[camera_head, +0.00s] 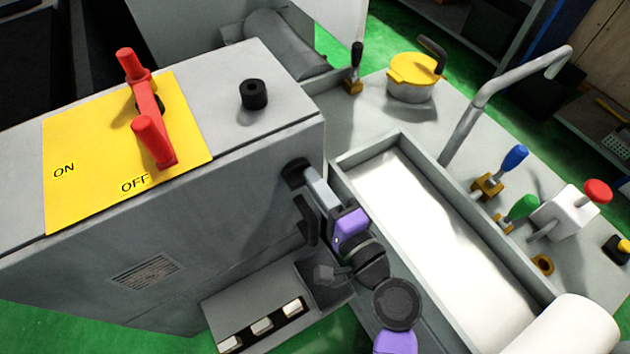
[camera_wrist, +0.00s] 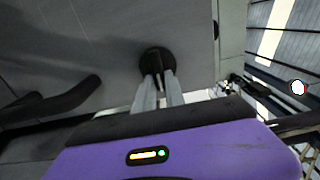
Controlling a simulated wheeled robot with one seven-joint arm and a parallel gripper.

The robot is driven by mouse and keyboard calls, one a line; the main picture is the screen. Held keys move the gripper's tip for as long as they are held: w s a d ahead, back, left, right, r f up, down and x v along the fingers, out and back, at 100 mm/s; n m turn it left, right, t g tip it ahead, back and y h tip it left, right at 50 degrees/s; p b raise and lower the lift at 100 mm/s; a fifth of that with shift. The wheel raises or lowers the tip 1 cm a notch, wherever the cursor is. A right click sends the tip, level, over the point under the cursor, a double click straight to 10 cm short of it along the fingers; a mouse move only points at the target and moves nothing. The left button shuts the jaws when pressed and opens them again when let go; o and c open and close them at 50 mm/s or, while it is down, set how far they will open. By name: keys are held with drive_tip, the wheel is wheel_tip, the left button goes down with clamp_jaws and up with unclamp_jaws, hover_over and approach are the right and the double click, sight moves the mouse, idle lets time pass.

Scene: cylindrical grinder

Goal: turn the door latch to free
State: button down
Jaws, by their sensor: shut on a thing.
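The door latch (camera_wrist: 157,62) is a round black knob on the grey cabinet's face. In the wrist view, the two grey fingers of my gripper (camera_wrist: 158,84) are closed around its raised grip. In the head view the latch (camera_head: 293,172) is at the cabinet's right end, and my gripper (camera_head: 312,182) reaches it from the lower right. The gripper is shut on the latch. The fingers partly hide the grip, and I cannot tell its exact turn angle.
A black door handle (camera_head: 307,220) is just below the latch; it shows at left in the wrist view (camera_wrist: 60,102). A red lever (camera_head: 150,110) stands on a yellow ON/OFF plate. A white-bottomed tray (camera_head: 420,220) lies close to the right of my arm.

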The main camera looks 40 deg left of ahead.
drive_tip(key=c, duration=1.4)
unclamp_jaws()
drive_tip(key=shift+d, duration=0.1)
drive_tip(key=b+v, duration=0.1)
drive_tip(key=v, duration=0.6)
drive_tip(key=shift+s+d, duration=0.15)
drive_tip(key=shift+d, duration=0.15)
